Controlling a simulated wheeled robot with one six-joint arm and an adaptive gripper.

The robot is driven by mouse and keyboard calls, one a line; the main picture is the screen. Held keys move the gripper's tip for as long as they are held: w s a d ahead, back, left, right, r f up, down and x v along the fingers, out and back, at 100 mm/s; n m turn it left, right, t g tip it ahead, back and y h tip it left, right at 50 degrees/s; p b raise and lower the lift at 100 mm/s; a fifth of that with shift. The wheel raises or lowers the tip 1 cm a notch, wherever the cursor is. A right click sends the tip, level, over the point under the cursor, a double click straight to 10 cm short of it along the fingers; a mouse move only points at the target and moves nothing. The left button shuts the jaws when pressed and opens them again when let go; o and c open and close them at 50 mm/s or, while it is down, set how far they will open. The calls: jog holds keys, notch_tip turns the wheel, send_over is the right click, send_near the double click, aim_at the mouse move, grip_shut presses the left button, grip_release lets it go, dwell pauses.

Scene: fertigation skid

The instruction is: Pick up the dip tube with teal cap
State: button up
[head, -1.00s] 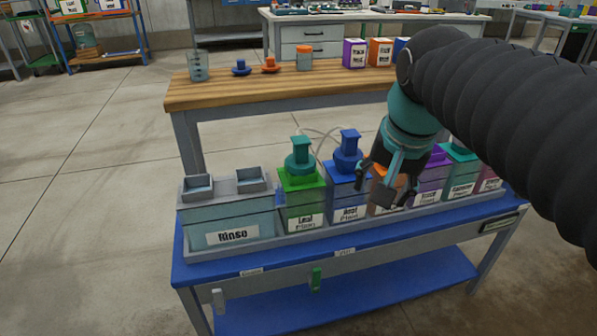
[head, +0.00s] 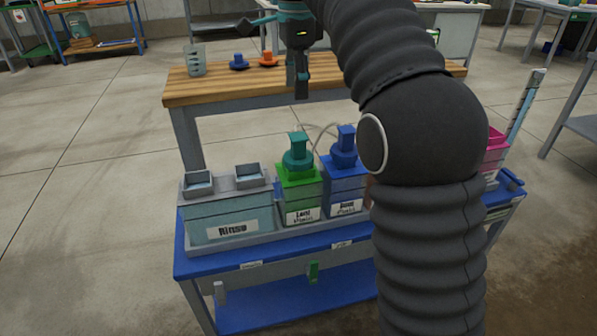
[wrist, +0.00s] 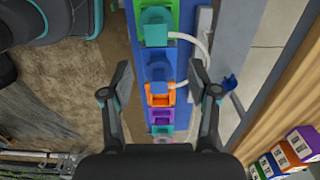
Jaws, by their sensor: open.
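The dip tube with teal cap (head: 298,152) stands upright in the green tank (head: 300,190) labelled as Leaf. A pale hose runs from its top area. In the wrist view the teal cap (wrist: 155,18) shows at the top edge, beyond the blue cap. My gripper (head: 302,92) is above the teal cap in the head picture and appears in front of the wooden bench. In the wrist view my gripper (wrist: 160,92) is open, its two fingers wide apart with nothing held. The tube below the cap is hidden in the tank.
The blue-capped tank (head: 345,185) stands right beside the green one, and the rinse tank (head: 230,218) stands left. My arm hides most tanks further right. The wooden bench (head: 225,92) behind holds a beaker (head: 195,60), a blue cap (head: 239,62) and an orange cap (head: 268,58).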

aim_at(298, 136)
notch_tip(298, 136, down, 8)
jog(key=shift+f+b, duration=0.1)
jog(key=shift+b, duration=1.05)
jog(key=shift+s+d+f+b, duration=0.1)
jog(key=shift+f+b, duration=0.1)
jog(key=shift+f, duration=0.65)
jog(key=shift+s+f+b, duration=0.15)
jog(key=shift+f+b, duration=0.1)
jog(key=shift+f, duration=0.65)
jog(key=shift+s+d+f+b, duration=0.1)
jog(key=shift+f+b, duration=0.1)
jog(key=shift+f, duration=0.65)
grip_shut()
